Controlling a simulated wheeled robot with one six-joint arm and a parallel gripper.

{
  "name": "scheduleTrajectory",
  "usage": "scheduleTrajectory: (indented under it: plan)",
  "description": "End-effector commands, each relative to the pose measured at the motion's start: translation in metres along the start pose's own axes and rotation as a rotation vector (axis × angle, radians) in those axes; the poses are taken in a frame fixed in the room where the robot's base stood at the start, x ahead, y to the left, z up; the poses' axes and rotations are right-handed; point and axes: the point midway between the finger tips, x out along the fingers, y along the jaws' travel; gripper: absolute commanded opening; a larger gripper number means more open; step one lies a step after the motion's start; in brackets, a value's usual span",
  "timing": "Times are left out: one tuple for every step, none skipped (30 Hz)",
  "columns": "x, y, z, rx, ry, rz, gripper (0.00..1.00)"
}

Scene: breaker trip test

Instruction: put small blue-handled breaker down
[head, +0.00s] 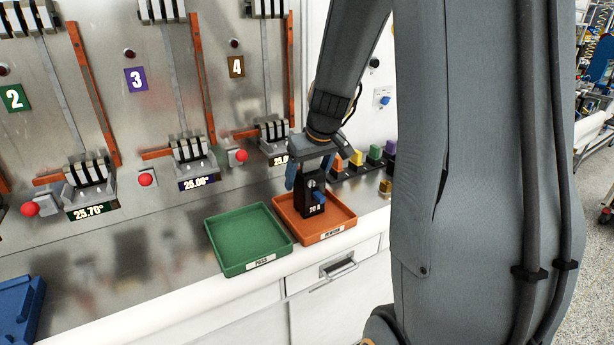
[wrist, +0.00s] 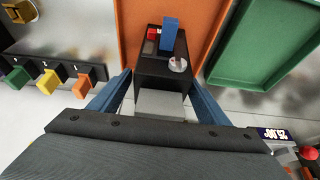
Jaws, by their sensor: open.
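The small black breaker (head: 311,207) with a blue handle (head: 319,196) and a "20 A" label stands upright in the orange rework tray (head: 340,232), toward its back left part. It also shows in the wrist view (wrist: 150,76), with its blue handle (wrist: 170,33), a red part and a round pale dial. My gripper (head: 305,176) is at the breaker's upper end, pointing down. Its two blue fingers stand on either side of the breaker in the wrist view (wrist: 160,88), open, with a gap at each side. The breaker's underside is hidden.
The green pass tray (head: 243,240) stands left of the orange tray, close beside it. A black rack (head: 352,171) with several coloured blocks is behind at right. Red buttons (head: 238,157) and panel test stations line the back. A blue bin (head: 18,305) is at far left.

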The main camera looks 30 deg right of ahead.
Motion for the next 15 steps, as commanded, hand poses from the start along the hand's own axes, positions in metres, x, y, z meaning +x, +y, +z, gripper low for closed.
scheduleTrajectory:
  plan:
    - [-0.003,0.0,-0.001,0.0,0.0,0.0,0.7]
    - [-0.006,0.0,-0.002,-0.001,0.003,0.001,0.7]
    - [-0.01,0.0,-0.002,-0.001,0.003,0.001,0.7]
    - [-0.014,0.0,-0.002,-0.001,0.004,0.001,0.7]
    - [-0.018,0.0,-0.002,-0.001,0.004,0.001,0.7]
    - [-0.025,0.0,-0.002,-0.001,0.005,0.001,0.7]
    - [-0.03,0.0,-0.002,-0.002,0.005,0.002,0.7]
    - [-0.035,0.001,-0.001,-0.001,0.004,0.002,0.7]
    - [-0.043,0.001,-0.002,0.0,0.006,0.002,0.7]
    - [-0.049,0.001,-0.002,-0.001,0.005,0.002,0.7]
    - [-0.054,0.001,-0.002,-0.001,0.006,0.002,0.7]
    - [-0.061,0.001,-0.002,0.0,0.005,0.002,0.7]
    - [-0.067,0.001,-0.002,0.001,0.005,0.002,0.7]
    - [-0.073,0.001,-0.002,0.0,0.005,0.002,0.7]
    - [-0.08,0.001,-0.002,-0.001,0.005,0.002,0.7]
